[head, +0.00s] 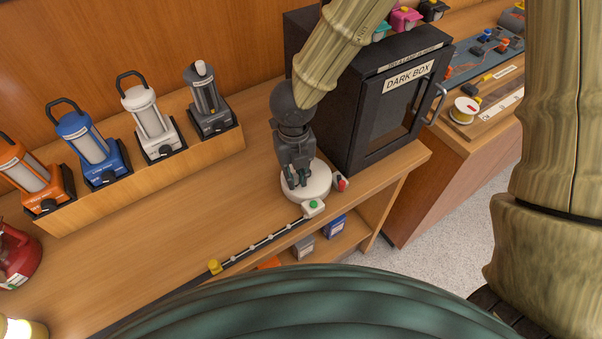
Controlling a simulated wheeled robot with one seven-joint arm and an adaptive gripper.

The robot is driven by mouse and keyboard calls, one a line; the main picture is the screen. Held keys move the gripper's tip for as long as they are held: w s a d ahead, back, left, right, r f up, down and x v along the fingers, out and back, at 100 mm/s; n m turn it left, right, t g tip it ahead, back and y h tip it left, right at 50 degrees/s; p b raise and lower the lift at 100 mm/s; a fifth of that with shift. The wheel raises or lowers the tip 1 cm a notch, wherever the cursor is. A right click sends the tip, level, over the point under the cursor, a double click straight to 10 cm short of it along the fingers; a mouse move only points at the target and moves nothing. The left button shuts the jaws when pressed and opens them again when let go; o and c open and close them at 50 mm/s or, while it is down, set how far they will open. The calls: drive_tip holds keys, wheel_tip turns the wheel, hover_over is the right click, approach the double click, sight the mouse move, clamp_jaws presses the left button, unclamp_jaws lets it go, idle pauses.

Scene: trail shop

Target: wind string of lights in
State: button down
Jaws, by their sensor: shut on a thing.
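A round white reel (318,186) sits near the front edge of the wooden counter. My gripper (297,182) points down over its left part and is shut on it; the fingers hide the exact part held. A white block with a green button (314,206) is at the reel's front edge. The string of lights (265,241) lies straight along the counter edge, small pale bulbs on a thin line, from this block to a yellow end piece (214,267) at lower left. A red-tipped piece (341,183) is just right of the reel.
A black dark box (372,109) stands close behind and right of my gripper. Several lanterns stand on a wooden riser (190,154) at left. A red canister (15,258) is at far left. Small boxes (335,227) sit on a shelf below. Counter left of the reel is clear.

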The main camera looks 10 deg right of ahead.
drive_tip(key=shift+w+r, duration=0.1)
drive_tip(key=shift+w, duration=0.05)
drive_tip(key=shift+w+a+r+p, duration=0.1)
drive_tip(key=shift+w+a+p, duration=0.25)
drive_tip(key=shift+w+p, duration=0.25)
drive_tip(key=shift+w+a, duration=0.1)
drive_tip(key=shift+w, duration=0.4)
drive_tip(key=shift+w, duration=0.1)
drive_tip(key=shift+w+p, duration=0.75)
drive_tip(key=shift+p, duration=0.1)
drive_tip(key=shift+w+d+f, duration=0.2)
drive_tip(key=shift+w, duration=0.05)
